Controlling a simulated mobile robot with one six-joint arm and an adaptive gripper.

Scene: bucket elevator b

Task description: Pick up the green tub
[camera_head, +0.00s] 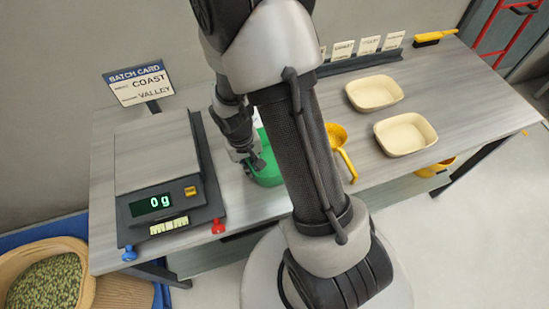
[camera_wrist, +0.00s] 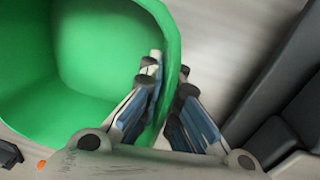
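The green tub (camera_head: 268,172) is on the grey bench, right of the scale and partly hidden behind my arm in the head view. In the wrist view the tub (camera_wrist: 95,60) fills the upper left, with its open, empty-looking inside showing. My gripper (camera_wrist: 169,85) straddles the tub's wall, one finger inside and one outside. The fingers are close together with the wall pinched between them. In the head view my gripper (camera_head: 255,163) is at the tub's left side. I cannot tell whether the tub's base touches the bench.
A scale (camera_head: 155,165) reading 0 g stands left, with a batch card (camera_head: 140,84) behind it. A yellow scoop (camera_head: 338,140) lies right of my arm. Two cream trays (camera_head: 374,93) (camera_head: 405,134) are farther right. A sack of green beans (camera_head: 45,280) is at lower left.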

